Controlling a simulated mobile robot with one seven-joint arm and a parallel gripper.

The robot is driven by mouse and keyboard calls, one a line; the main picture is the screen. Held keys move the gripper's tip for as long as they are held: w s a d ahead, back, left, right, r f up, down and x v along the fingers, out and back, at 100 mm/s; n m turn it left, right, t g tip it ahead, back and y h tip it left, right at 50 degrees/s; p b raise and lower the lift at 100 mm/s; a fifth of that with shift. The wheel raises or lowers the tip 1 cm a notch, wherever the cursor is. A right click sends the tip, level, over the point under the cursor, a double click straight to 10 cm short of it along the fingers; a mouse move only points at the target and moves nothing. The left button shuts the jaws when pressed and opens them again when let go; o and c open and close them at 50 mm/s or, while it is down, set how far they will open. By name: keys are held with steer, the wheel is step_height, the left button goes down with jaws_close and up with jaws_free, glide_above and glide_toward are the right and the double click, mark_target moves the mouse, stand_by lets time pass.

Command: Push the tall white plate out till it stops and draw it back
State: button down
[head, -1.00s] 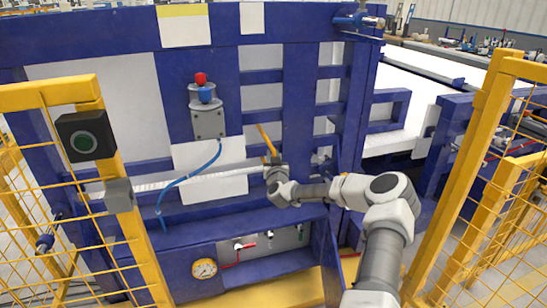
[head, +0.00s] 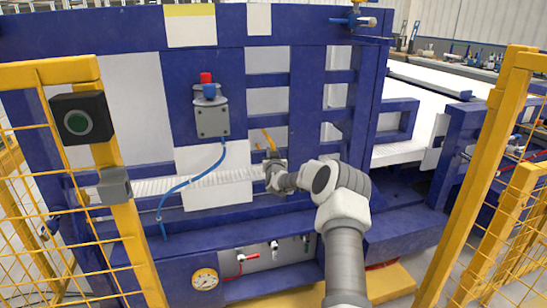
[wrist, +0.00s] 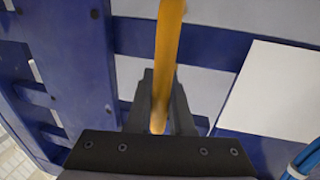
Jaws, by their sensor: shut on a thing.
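My gripper (head: 276,168) is at the blue machine frame, near its middle. In the wrist view my gripper (wrist: 163,88) is shut on a yellow bar (wrist: 168,45) that runs up between the fingers. In the head view the yellow bar (head: 266,138) sticks up and slightly left from my gripper. White plates show behind the blue bars, among them one upright plate (head: 268,100) above the bar. A white sheet (wrist: 278,95) also shows right of my gripper in the wrist view. I cannot tell which is the tall white plate or how the bar joins it.
Yellow mesh fences stand left (head: 125,215) and right (head: 495,150). A black box with a green button (head: 83,123) is on the left post. A blue hose (head: 190,180) hangs left of my gripper. A gauge (head: 205,279) and small valves sit below.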

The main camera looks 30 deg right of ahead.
steer(key=shift+w+r, duration=0.1)
steer(key=shift+r, duration=0.5)
steer(key=c, duration=1.1)
jaws_free()
steer(key=shift+r, duration=0.1)
steer(key=shift+o, duration=1.5)
steer(key=shift+f, duration=0.2)
steer(key=p+v, duration=0.3)
steer(key=v, duration=1.4)
steer(key=shift+s, duration=0.25)
steer(key=shift+a+f, duration=0.1)
steer(key=shift+f, duration=0.05)
